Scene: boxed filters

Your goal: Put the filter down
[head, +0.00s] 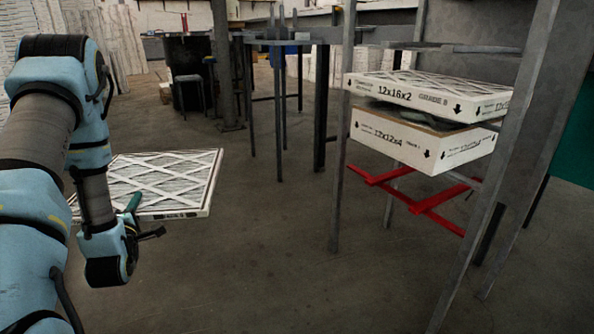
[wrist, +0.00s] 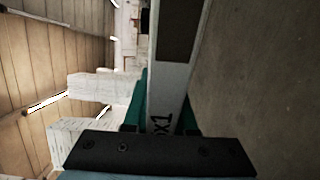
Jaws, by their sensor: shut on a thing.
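A flat white filter (head: 170,178) with a criss-cross lattice face is held roughly level at the left of the head view, above the floor. My gripper (head: 134,203) is shut on its near edge; my arm hides part of its left side. The fingertips are mostly hidden by the filter.
A metal rack (head: 340,130) at the right holds a 12x16x2 filter (head: 425,98) above a 12x12x4 box (head: 420,140). Red bars (head: 410,195) jut out below them. A dark post and stool (head: 195,92) stand behind. The middle floor (head: 270,240) is clear.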

